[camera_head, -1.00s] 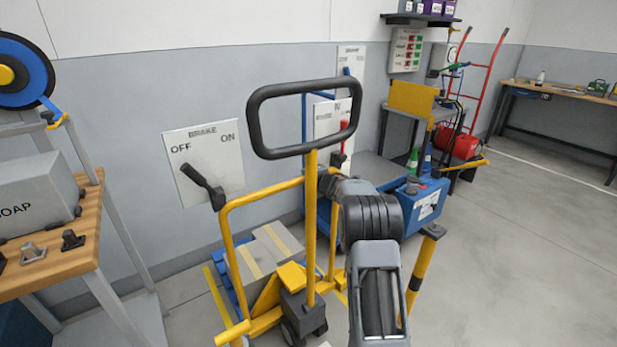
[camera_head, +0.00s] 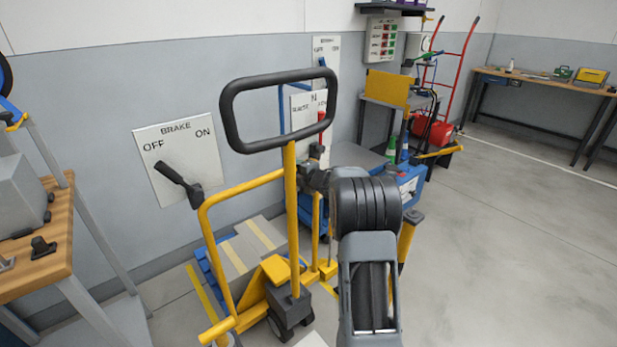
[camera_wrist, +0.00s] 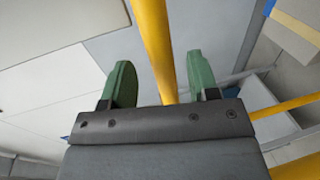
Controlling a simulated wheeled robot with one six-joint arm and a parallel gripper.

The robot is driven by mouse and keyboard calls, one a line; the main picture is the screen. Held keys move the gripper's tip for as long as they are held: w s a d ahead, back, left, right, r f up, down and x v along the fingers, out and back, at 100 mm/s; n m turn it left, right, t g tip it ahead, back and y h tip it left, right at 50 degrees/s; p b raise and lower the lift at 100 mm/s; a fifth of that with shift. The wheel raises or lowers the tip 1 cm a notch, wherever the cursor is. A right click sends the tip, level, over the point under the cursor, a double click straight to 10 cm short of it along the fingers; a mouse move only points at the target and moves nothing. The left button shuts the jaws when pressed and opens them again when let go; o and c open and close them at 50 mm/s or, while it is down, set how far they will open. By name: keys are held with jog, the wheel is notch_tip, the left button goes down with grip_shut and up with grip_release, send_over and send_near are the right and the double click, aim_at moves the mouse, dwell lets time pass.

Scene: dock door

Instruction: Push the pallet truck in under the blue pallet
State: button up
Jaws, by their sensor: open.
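The yellow pallet truck (camera_head: 266,293) stands in front of the wall, its black loop handle (camera_head: 229,120) upright on a yellow shaft (camera_head: 291,190). The blue pallet (camera_head: 206,270) is low on the floor behind it, carrying a grey load (camera_head: 238,255) with pale yellow stripes. The truck's frame hides the forks, so I cannot tell how far they are in. My gripper (camera_head: 314,172) is just right of the shaft, partly hidden. In the wrist view its green fingers (camera_wrist: 160,80) are apart, with a yellow bar (camera_wrist: 150,30) showing between them; contact is not clear.
A wall brake lever (camera_head: 180,182) rests on the OFF side. A wooden bench (camera_head: 45,265) closes off the left. A blue machine (camera_head: 410,185) and a yellow post (camera_head: 408,240) stand right of the truck. The floor further right is clear.

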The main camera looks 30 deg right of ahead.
jog(key=v, duration=0.7)
jog(key=shift+s, duration=0.2)
jog(key=shift+r, duration=0.1)
